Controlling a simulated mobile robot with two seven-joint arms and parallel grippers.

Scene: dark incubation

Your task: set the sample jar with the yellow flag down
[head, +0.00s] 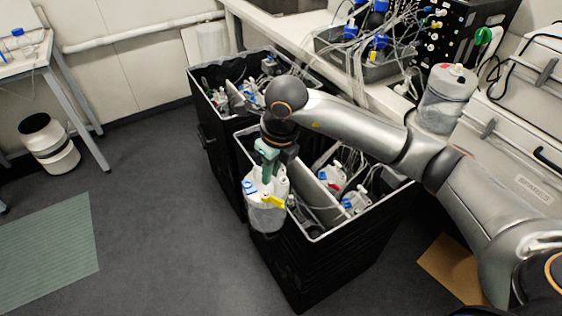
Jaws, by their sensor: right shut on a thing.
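The sample jar with the yellow flag (266,212) is a whitish, translucent jar with blue fittings and a yellow tag on its side. My right gripper (267,165) is shut on the jar's top, and the jar hangs upright below it. In the head view the jar overlaps the left front edge of the nearer black bin (335,252). I cannot tell its exact height or whether it touches the bin. The gripper's fingertips are partly hidden by the jar's top. My left gripper is not in view.
A second black bin (212,135) with bottles and tubing stands behind. Another jar (446,98) stands on the right. A green mat (45,252) lies on the floor at left, near a white bucket (48,146). Dark floor between is clear. A cardboard piece (452,268) lies at right.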

